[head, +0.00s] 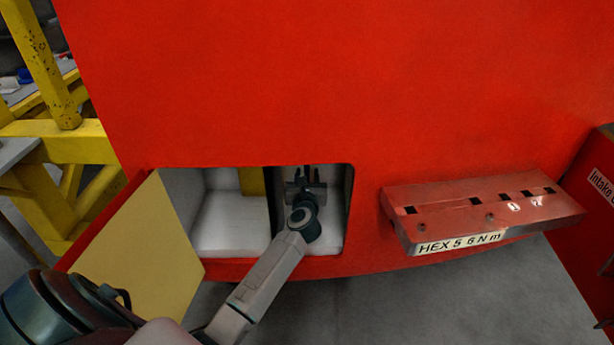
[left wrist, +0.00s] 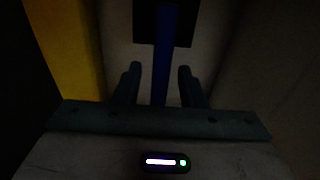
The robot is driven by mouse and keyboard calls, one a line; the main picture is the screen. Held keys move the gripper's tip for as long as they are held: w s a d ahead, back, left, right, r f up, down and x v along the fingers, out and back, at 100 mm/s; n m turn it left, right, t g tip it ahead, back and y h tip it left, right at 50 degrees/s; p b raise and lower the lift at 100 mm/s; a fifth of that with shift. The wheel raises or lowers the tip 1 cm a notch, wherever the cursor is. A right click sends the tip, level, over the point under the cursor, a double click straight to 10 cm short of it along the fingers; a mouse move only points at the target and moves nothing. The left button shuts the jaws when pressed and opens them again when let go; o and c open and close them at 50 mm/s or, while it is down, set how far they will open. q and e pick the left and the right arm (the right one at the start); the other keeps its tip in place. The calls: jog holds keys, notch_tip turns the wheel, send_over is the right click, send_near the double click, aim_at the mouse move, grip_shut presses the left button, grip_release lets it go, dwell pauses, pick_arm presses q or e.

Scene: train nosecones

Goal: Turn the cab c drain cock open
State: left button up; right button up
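The drain cock shows in the left wrist view as a blue upright lever (left wrist: 165,50) in front of a black square plate (left wrist: 145,25). My left gripper (left wrist: 160,72) is open, with one finger on each side of the lever and a gap on both sides. In the head view my left gripper (head: 306,186) reaches into the right-hand part of an open compartment in the red nosecone (head: 330,80). The gripper and wrist hide most of the cock there. The wrist view is dark, so whether the lever lies fully between the fingers in depth is unclear. My right gripper is not in view.
A hinged flap (head: 135,245) hangs open at the compartment's left. A black divider (head: 276,200) splits the compartment, whose left part (head: 228,235) has a pale floor. A red ledge labelled HEX 5 6 N m (head: 480,210) juts out at the right. Yellow framework (head: 75,140) stands at the left.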

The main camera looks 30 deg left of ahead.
pick_arm(q)
grip_shut()
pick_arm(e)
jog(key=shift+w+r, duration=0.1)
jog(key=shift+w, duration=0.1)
